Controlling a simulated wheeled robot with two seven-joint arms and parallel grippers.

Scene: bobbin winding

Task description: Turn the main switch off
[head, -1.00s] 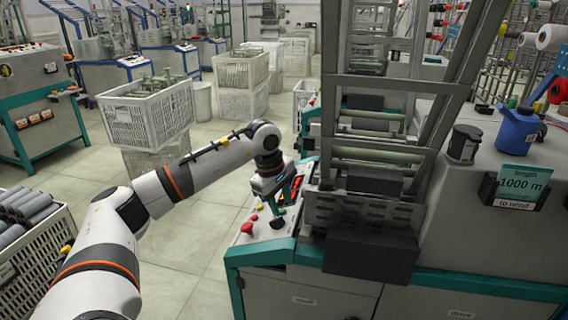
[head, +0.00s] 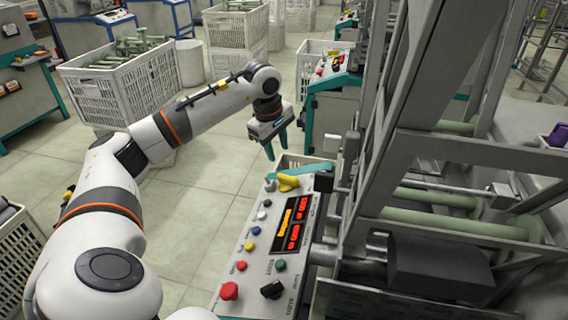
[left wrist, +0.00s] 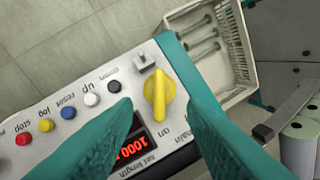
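The main switch is a yellow rotary knob at the far end of the control panel in the head view (head: 288,182). In the left wrist view the yellow knob (left wrist: 158,96) has its grip running roughly up and down the picture, with the "on" mark by its lower end. My left gripper (head: 277,150) is open and empty, its teal fingers pointing down above the panel's far end. In the left wrist view the open fingers (left wrist: 148,72) straddle the knob in the picture, and no contact shows. My right gripper is out of view.
The panel (head: 236,270) also carries a red mushroom button (head: 229,291), several small buttons, a black knob (head: 272,289) and a lit red display (head: 293,237). The machine frame rises close on the right. A crate (left wrist: 250,45) stands beyond the panel.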

